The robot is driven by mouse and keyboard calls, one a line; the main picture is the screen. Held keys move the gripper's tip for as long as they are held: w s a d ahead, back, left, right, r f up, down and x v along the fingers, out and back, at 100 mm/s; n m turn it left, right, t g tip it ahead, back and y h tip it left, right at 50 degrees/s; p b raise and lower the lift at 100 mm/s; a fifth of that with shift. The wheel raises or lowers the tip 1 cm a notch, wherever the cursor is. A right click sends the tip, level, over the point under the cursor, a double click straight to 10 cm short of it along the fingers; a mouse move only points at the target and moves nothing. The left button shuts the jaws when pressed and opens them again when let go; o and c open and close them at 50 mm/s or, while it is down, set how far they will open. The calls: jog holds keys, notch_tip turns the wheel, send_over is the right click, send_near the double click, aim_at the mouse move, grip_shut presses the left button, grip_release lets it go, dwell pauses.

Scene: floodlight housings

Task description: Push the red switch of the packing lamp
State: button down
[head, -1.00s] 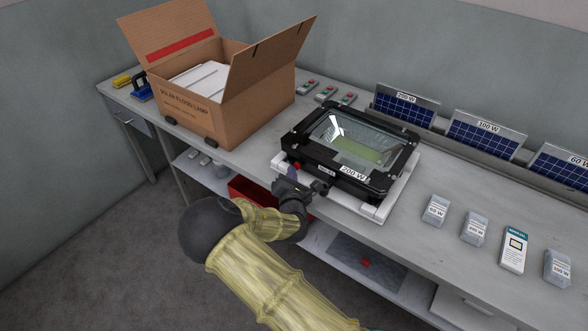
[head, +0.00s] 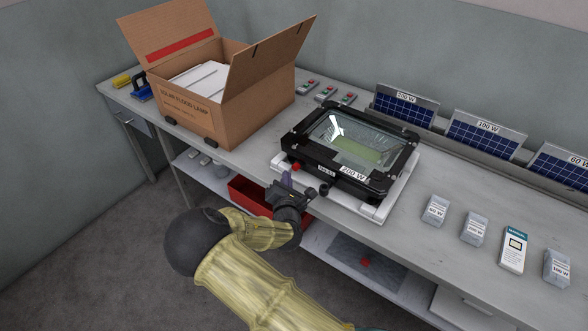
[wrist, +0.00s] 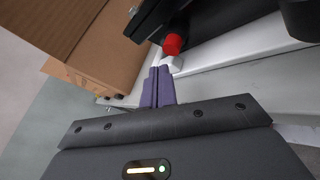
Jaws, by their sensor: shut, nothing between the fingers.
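The packing lamp (head: 350,150) is a black floodlight housing with a glass front and a "200 W" label, lying on a white cradle (head: 370,209) on the bench. Its red switch (head: 296,167) sticks out at the lamp's front left corner. The red switch also shows in the wrist view (wrist: 173,44), just beyond the fingertips. My gripper (head: 287,178) is in front of the lamp's front edge, a little below and left of the switch. In the wrist view its purple fingers (wrist: 160,72) are together and empty, with a gap between tips and switch.
An open cardboard box (head: 200,105) stands left of the lamp. Small switch boxes (head: 327,94) and solar panels (head: 405,103) line the back. Several small packets (head: 474,228) lie to the right. A red bin (head: 245,190) sits on the shelf below.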

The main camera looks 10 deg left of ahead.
jog(key=shift+s+a, duration=0.3)
jog(key=shift+s, duration=0.4)
jog(key=shift+s+a, duration=0.3)
jog(key=shift+s, duration=0.4)
jog(key=shift+s+a, duration=0.3)
jog(key=shift+s, duration=0.4)
